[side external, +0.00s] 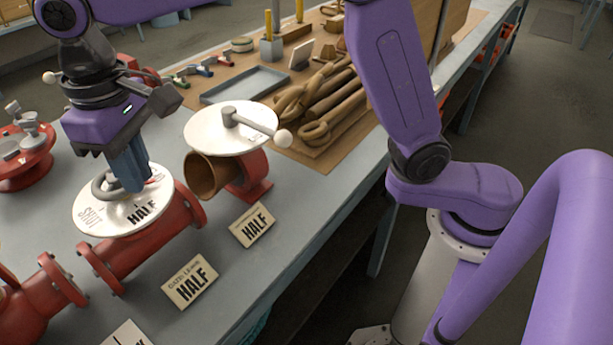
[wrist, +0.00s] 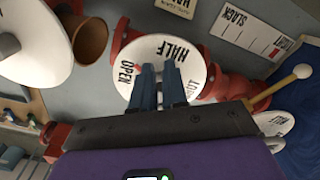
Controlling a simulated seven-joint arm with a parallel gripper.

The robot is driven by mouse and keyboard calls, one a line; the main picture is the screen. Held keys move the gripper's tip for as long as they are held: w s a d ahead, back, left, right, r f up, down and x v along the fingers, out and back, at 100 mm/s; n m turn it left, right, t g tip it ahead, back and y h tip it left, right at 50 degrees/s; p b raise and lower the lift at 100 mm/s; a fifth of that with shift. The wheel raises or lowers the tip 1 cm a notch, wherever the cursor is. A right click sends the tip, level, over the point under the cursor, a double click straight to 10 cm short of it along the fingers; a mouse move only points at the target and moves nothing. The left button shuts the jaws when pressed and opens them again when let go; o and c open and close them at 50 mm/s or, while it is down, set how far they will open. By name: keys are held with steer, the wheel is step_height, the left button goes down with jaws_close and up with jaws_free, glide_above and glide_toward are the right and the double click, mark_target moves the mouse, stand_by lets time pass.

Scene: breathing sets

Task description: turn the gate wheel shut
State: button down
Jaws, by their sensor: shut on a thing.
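The gate wheel (side external: 97,185) is a grey ring above a round white dial plate (side external: 115,224) marked SHUT and HALF, on a red pipe body (side external: 150,246). My gripper (side external: 133,187) points down over the plate, its blue fingers shut on the wheel near the HALF mark. The fingers hide part of the ring. In the wrist view, the dial plate (wrist: 150,33) shows OPEN, HALF and part of another word around my gripper (wrist: 158,68). The wheel is hidden there behind the fingers and gripper body.
A second valve with a white plate (side external: 207,118) and a ball-ended lever (side external: 255,127) stands close to the right. Another red valve (side external: 22,165) is at far left. A tray (side external: 244,84) and brown hoses (side external: 325,105) lie behind.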

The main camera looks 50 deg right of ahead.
steer(key=shift+s+a+f, duration=0.45)
steer(key=shift+a+f, duration=0.2)
steer(key=shift+a, duration=0.1)
steer(key=shift+s, duration=0.4)
steer(key=shift+r, duration=0.1)
step_height(320, 180, up, 6)
steer(key=shift+w+d, duration=0.2)
steer(key=shift+w, duration=0.05)
stand_by(0.4)
